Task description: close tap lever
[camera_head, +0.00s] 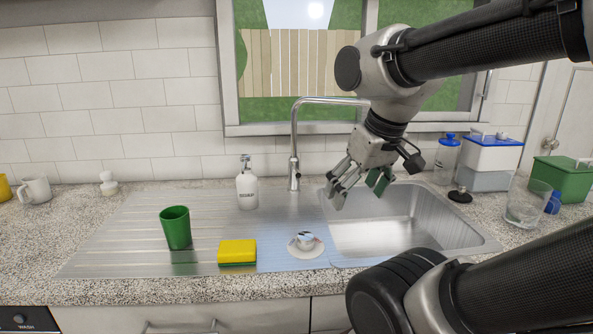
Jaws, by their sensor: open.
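The tall metal tap (294,150) stands upright behind the left side of the sink (483,243). Its spout bends to the right and passes behind my arm. A lever is hard to make out against the tap's body, so I cannot tell its position. I cannot tell whether water runs, as my arm hides the spout's end. My gripper (359,192) points down over the back left of the basin, to the right of the tap and apart from its body. Its fingers are spread. A green patch shows at the right finger.
A white soap bottle (246,188) stands left of the tap. A clear glass (524,205) and lidded boxes stand on the right. The window is behind.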

